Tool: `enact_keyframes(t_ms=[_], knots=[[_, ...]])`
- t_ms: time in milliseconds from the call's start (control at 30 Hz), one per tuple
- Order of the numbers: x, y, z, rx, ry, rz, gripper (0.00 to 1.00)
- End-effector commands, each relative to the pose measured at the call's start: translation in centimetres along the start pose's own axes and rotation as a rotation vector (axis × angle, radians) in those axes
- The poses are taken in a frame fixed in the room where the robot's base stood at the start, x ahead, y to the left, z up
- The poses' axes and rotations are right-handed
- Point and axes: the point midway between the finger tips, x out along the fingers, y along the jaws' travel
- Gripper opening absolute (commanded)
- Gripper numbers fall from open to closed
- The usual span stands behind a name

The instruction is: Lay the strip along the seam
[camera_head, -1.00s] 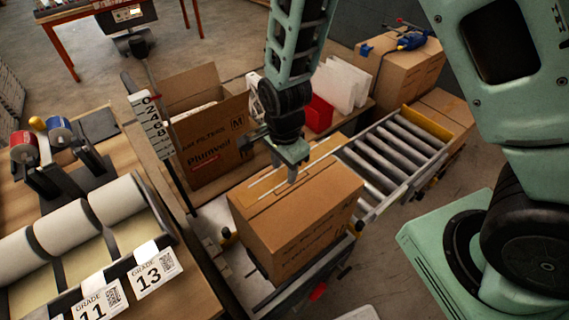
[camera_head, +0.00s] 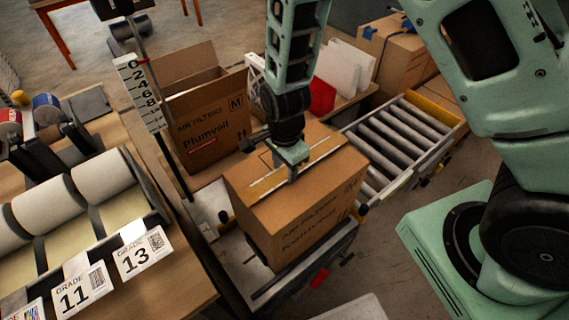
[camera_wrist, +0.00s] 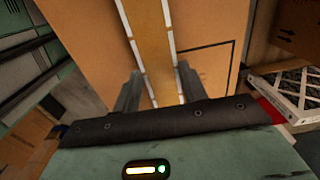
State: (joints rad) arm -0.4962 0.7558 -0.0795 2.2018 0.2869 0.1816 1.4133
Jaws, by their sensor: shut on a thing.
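The closed brown box (camera_head: 305,215) stands upright on a bench at the end of a roller conveyor. The tan strip (camera_wrist: 150,45) lies between two white lines along the box's top, and it also shows in the head view (camera_head: 262,186). My gripper (camera_head: 292,174) points down over the middle of the box top. In the wrist view my gripper's two fingers (camera_wrist: 158,84) stand one on each side of the strip, closed on it. The seam under the strip is hidden. I cannot tell whether the strip touches the cardboard all along.
An open filter carton (camera_head: 207,125) stands behind the box, beside an upright number scale (camera_head: 140,92). The roller conveyor (camera_head: 395,140) runs off to the right. Rolls (camera_head: 75,200) with grade cards 11 and 13 (camera_head: 142,252) are at left. White filters (camera_head: 345,70) and a red one stand behind.

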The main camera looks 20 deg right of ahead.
Motion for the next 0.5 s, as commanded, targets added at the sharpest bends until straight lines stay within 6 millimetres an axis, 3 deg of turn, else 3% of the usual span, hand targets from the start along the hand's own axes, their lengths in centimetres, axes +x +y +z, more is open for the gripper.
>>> enact_keyframes(t_ms=[233,267,333,500], knots=[[0.0,-0.01,0.0,0.0,0.0,0.0,0.29],[0.0,0.0,0.0,0.0,0.0,0.0,0.51],[0.0,-0.01,0.0,0.0,0.0,0.0,0.68],[-0.01,0.0,0.0,0.0,0.0,0.0,0.68]])
